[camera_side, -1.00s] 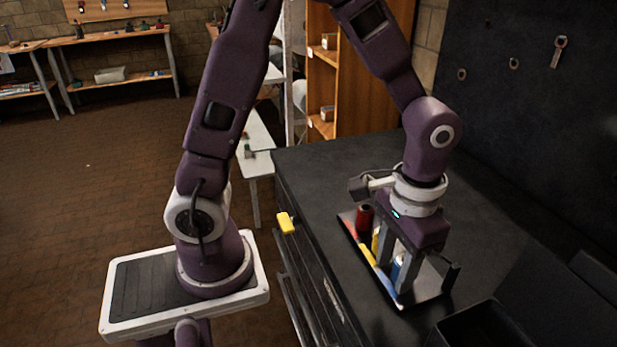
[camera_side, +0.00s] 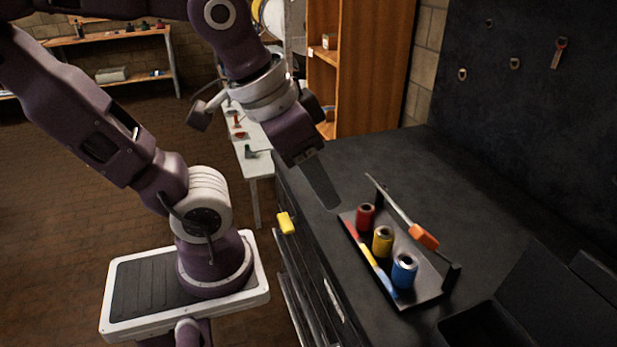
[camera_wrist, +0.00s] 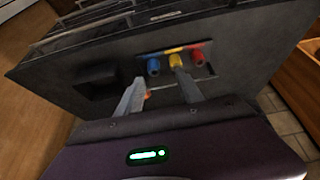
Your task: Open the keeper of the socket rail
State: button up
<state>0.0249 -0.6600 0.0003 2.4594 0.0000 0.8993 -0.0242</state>
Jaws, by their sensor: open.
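The socket rail (camera_side: 425,292) is a dark tray on the black bench top. A red socket (camera_side: 365,216), a yellow socket (camera_side: 383,241) and a blue socket (camera_side: 404,270) stand upright in a row on it. The keeper, a thin bar with an orange grip (camera_side: 424,236), runs along the row's right side. Its orange end is apart from the short black post (camera_side: 452,276) at the near corner; I cannot tell whether it is latched. My gripper (camera_side: 325,198) is open and empty, tilted, beyond the red socket. The wrist view shows both fingers (camera_wrist: 157,88), partly covering the keeper.
A black open bin (camera_side: 485,325) stands at the near right of the bench. A yellow block-shaped piece (camera_side: 286,223) sticks out at the bench's left edge. A dark wall with hanging tools (camera_side: 559,52) rises behind. The bench top beyond the rail is clear.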

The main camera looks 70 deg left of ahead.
jog(key=shift+s+a+t, duration=0.2)
jog(key=shift+s+t, duration=0.1)
jog(key=shift+s, duration=0.3)
